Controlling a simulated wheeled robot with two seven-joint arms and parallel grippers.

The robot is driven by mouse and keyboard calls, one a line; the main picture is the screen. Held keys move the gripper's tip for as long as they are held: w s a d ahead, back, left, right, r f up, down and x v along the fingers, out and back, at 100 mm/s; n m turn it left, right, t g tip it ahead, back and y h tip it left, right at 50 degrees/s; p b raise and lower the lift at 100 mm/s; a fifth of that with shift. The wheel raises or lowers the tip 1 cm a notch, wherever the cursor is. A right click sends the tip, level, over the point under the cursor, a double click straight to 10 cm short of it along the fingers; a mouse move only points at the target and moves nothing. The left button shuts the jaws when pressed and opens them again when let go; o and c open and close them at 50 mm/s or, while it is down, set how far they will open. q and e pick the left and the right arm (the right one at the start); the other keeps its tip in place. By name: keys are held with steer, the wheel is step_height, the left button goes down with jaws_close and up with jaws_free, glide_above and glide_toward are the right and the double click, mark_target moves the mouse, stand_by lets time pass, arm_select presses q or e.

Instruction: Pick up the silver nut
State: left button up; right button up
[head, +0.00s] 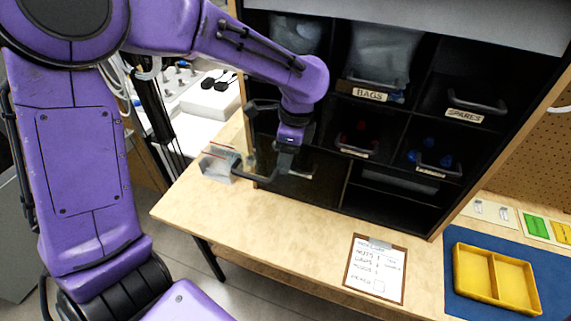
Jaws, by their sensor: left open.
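I cannot pick out a silver nut for certain in the head view. My left gripper (272,178) hangs from the purple arm in front of the lower left of the black shelf unit, above the wooden bench top. It is open, and I see nothing held between its fingers. A small clear bag or box with a red edge (219,162) shows just left of the gripper; I cannot tell if they touch. My right gripper is not in view.
The black shelf unit (345,195) has bins labelled BAGS and SPARES (464,115). A clipboard (375,268) lies on the bench top (240,215). A yellow two-part tray (497,283) sits on a blue mat (455,250). A white table with small parts stands behind left.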

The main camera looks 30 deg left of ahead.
arm_select(q)
steer(key=shift+a+f, duration=0.15)
steer(key=shift+f, duration=0.55)
steer(key=shift+w+f, duration=0.15)
steer(key=shift+f, duration=0.2)
steer(key=shift+r, duration=0.1)
jaws_close()
